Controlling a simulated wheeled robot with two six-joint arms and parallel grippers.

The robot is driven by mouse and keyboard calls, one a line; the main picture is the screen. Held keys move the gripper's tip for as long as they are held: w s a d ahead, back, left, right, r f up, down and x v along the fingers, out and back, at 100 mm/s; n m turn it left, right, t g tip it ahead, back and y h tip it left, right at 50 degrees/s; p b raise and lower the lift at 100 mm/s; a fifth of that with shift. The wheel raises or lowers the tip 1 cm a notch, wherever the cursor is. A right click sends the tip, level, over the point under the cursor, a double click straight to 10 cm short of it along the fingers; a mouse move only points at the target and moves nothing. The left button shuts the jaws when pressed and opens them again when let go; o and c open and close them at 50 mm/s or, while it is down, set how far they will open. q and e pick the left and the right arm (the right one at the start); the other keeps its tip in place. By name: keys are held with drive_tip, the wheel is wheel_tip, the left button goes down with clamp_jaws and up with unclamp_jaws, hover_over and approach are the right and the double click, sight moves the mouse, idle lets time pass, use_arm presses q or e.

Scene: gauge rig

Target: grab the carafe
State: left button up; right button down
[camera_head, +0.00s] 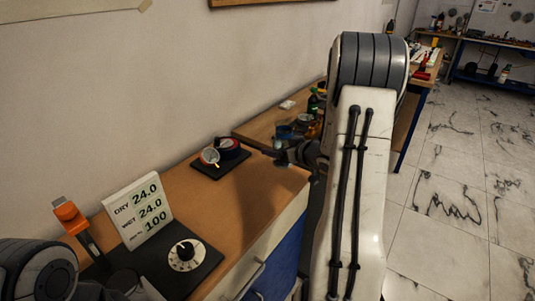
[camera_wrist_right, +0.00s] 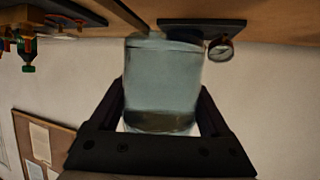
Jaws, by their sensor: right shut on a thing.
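The carafe (camera_wrist_right: 162,75) is a clear, bluish glass vessel with a darker band near its lower end in the right wrist view. My right gripper (camera_wrist_right: 162,95) is shut on it, with one dark finger on each side. In the head view my right gripper (camera_head: 274,155) is at the far end of the desk, partly hidden by my own arm. The carafe is hard to make out there. My left arm shows at the lower left, but its gripper cannot be seen.
A dark plate (camera_head: 236,170) with round gauges lies beside the right gripper. A white readout card (camera_head: 138,209), a dial (camera_head: 185,255) and an orange-topped post (camera_head: 70,214) stand at the near left. A wall runs along the desk (camera_head: 250,215); its middle is clear.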

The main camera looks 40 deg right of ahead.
drive_tip(key=shift+s+d+r, duration=0.4)
drive_tip(key=shift+d+r, duration=0.2)
drive_tip(key=shift+d, duration=0.25)
drive_tip(key=shift+s+d+r, duration=0.35)
drive_tip(key=shift+d+r, duration=0.2)
drive_tip(key=shift+d, duration=0.25)
drive_tip(key=shift+d, duration=0.1)
